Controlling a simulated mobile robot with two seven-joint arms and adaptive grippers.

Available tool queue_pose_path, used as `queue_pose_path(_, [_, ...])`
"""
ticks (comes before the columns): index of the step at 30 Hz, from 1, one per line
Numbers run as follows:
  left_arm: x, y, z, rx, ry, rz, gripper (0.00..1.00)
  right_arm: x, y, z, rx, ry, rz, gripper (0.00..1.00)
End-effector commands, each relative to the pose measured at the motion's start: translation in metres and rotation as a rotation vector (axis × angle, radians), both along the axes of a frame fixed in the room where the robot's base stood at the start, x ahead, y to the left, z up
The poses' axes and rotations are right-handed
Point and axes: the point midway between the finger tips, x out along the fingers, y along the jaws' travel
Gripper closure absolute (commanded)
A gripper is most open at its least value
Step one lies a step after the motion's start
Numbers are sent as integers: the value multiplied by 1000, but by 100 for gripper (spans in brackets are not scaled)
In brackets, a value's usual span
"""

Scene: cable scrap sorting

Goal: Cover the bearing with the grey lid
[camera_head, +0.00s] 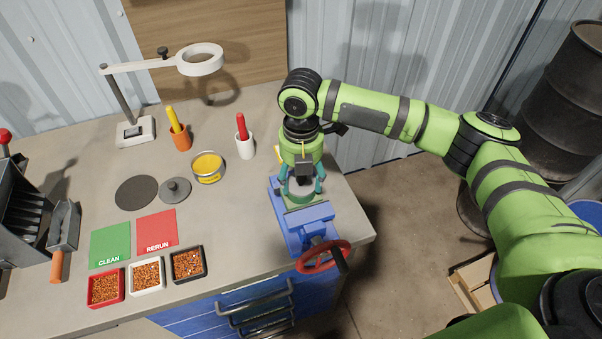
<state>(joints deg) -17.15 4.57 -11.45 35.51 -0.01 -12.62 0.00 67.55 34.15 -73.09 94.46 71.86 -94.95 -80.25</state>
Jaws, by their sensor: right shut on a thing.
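The grey lid (175,190), a round disc with a small knob on top, lies on the bench between a dark flat disc and a tin. My right gripper (302,190) points down over the blue vise (305,230) at the bench's right side. Its teal fingers are shut on a small round greyish-green thing at the vise's top. The fingers and wrist hide much of it, so I cannot tell whether it is the bearing. No other bearing is clearly visible. My left gripper is not in view.
A yellow-filled tin (208,167), a white cup (244,146) and an orange cup (181,138) stand behind the lid. A dark disc (137,192), green mat (110,244) and red mat (157,231) lie left. Several small trays line the front. A magnifier lamp (135,131) stands behind.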

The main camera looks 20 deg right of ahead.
Motion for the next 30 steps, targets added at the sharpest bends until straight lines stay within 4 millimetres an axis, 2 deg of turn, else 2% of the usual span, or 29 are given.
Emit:
queue_pose_path(7, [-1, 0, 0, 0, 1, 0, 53, 0, 0, 0, 0, 0, 0, 57])
queue_pose_path(8, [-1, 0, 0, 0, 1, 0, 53, 0, 0, 0, 0, 0, 0, 27])
queue_pose_path(9, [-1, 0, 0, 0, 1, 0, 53, 0, 0, 0, 0, 0, 0, 11])
queue_pose_path(10, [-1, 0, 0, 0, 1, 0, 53, 0, 0, 0, 0, 0, 0, 7])
queue_pose_path(23, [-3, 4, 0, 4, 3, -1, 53, 0, 0, 5, 0, -1, 1, 7])
queue_pose_path(26, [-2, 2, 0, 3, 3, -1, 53, 1, 1, 19, 2, -3, 1, 7])
queue_pose_path(30, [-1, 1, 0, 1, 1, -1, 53, 1, 1, 48, 2, -5, 0, 7])
